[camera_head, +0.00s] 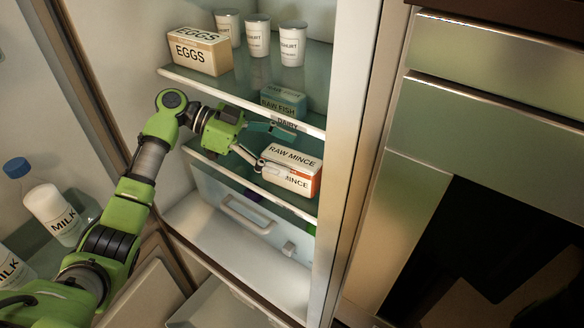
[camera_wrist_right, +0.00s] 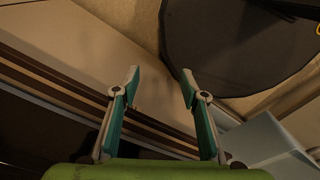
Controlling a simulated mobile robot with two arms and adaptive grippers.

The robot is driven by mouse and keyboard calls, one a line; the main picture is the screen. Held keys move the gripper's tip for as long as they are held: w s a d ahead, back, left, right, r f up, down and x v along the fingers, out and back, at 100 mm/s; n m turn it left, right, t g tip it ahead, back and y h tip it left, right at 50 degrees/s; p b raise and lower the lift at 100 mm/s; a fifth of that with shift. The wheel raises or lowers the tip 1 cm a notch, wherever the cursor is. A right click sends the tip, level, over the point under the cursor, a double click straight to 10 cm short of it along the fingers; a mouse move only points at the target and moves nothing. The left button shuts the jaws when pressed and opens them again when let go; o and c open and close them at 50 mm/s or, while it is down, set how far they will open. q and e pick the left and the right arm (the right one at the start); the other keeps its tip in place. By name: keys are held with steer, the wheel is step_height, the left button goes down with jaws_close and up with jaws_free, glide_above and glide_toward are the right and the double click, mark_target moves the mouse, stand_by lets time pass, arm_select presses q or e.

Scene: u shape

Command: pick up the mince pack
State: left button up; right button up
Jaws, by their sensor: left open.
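The mince pack (camera_head: 302,179) is a white and orange-red box marked "RAW MINCE". It sits on the lower glass shelf of the open fridge, in the head view. My left gripper (camera_head: 277,149) reaches in from the left with its fingers spread. One finger is at the pack's left side and the other is above and behind its top. I cannot tell if either finger touches the pack. My right gripper (camera_wrist_right: 160,82) is open and empty in the right wrist view, away from the pack.
An egg box (camera_head: 199,51) and yoghurt cups (camera_head: 292,44) stand on the upper shelf (camera_head: 240,100). Milk bottles (camera_head: 52,213) are at the left.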

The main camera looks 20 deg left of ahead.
arm_select(q)
steer(key=shift+s+a, duration=0.1)
steer(key=shift+s, duration=0.05)
steer(key=c, duration=1.9)
